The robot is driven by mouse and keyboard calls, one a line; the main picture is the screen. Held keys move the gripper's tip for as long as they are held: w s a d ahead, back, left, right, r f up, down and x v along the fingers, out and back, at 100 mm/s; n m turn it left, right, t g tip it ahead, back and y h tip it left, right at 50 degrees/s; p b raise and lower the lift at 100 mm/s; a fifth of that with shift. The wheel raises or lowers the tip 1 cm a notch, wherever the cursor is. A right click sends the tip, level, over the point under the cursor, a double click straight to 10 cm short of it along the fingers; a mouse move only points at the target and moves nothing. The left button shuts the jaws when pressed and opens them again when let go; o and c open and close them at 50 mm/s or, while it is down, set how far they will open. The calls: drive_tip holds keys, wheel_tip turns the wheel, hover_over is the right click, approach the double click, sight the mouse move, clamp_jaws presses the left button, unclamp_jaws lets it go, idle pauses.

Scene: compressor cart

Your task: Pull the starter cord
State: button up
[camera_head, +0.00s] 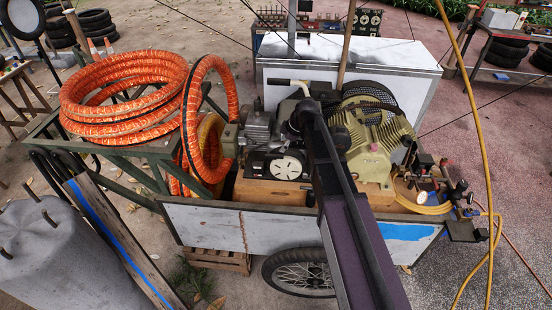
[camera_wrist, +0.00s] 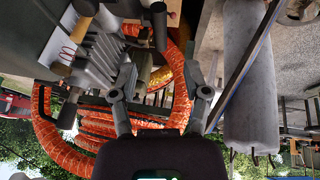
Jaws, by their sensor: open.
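The engine (camera_head: 262,130) sits on the wooden base of the cart, with a round white slotted cover (camera_head: 288,167) on its near side. I cannot clearly make out the starter cord or its handle in either view. In the wrist view my gripper (camera_wrist: 160,68) has its two fingers spread apart, with nothing seen held between them. Grey finned engine parts (camera_wrist: 104,58) show to the left of the fingers, and a dark upright cylinder (camera_wrist: 159,28) shows beyond them. In the head view my arm crosses the cart and hides part of the engine and the gripper.
A thick orange hose coil (camera_head: 120,95) lies on the cart's left rack; it also shows in the wrist view (camera_wrist: 85,150). The olive compressor (camera_head: 372,140) stands right of my arm. A yellow hose (camera_head: 476,120) hangs at the right. A grey cylinder (camera_head: 50,255) stands at the lower left.

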sight(275, 155)
drive_tip(key=shift+b+x, duration=3.25)
drive_tip(key=shift+x, duration=0.65)
clamp_jaws()
